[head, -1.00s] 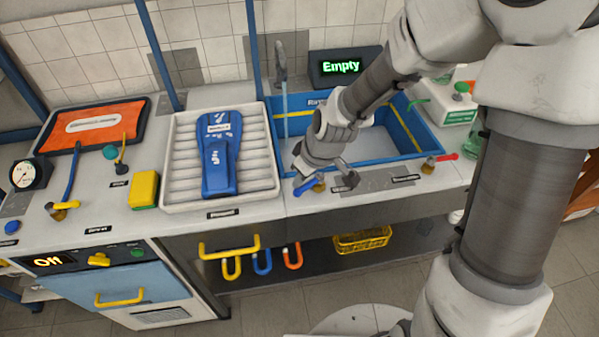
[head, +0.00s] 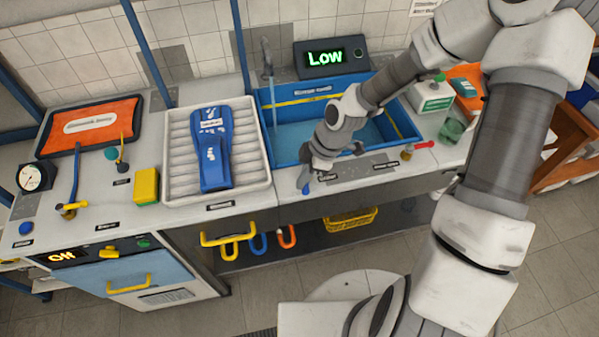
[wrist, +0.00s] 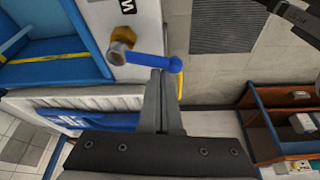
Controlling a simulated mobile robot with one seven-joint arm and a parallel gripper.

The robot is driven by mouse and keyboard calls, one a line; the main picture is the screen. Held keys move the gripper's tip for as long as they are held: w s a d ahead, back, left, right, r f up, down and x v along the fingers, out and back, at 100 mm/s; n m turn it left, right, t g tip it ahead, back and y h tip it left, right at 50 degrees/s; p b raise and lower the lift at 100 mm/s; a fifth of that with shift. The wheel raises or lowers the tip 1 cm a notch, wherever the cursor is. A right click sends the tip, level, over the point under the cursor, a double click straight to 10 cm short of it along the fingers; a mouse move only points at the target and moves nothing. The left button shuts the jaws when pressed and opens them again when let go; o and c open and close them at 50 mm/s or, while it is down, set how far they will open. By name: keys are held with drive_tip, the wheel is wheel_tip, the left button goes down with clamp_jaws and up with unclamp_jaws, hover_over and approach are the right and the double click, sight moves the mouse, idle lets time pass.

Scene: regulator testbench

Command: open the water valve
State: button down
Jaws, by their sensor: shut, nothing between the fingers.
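The water valve has a blue lever (head: 305,183) at the front edge of the counter, left of a red-handled valve. In the wrist view the blue lever (wrist: 150,61) runs to the right from its brass body (wrist: 122,45). It points out past the counter edge toward the floor. My gripper (wrist: 160,78) is shut and empty, its fingertips right by the lever's outer half; I cannot tell whether they touch it. In the head view my wrist hides the valve body and most of the fingers. A stream runs from the tap (head: 267,62) into the blue sink (head: 282,152).
A display (head: 331,57) behind the sink reads "Low". The red-handled valve (head: 418,145) stands to the right on the counter. A white ribbed tray (head: 177,188) holding a blue device lies left of the sink. Yellow, blue and orange hooks (head: 258,246) hang below the counter.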

drive_tip(key=shift+d+n, duration=0.15)
drive_tip(key=shift+n, duration=0.15)
idle(0.5)
drive_tip(key=a, duration=0.4)
drive_tip(key=shift+r, duration=0.4)
drive_tip(key=p+v, duration=0.2)
drive_tip(key=v, duration=0.8)
drive_tip(key=shift+s+d, duration=0.1)
drive_tip(key=shift+s, duration=0.05)
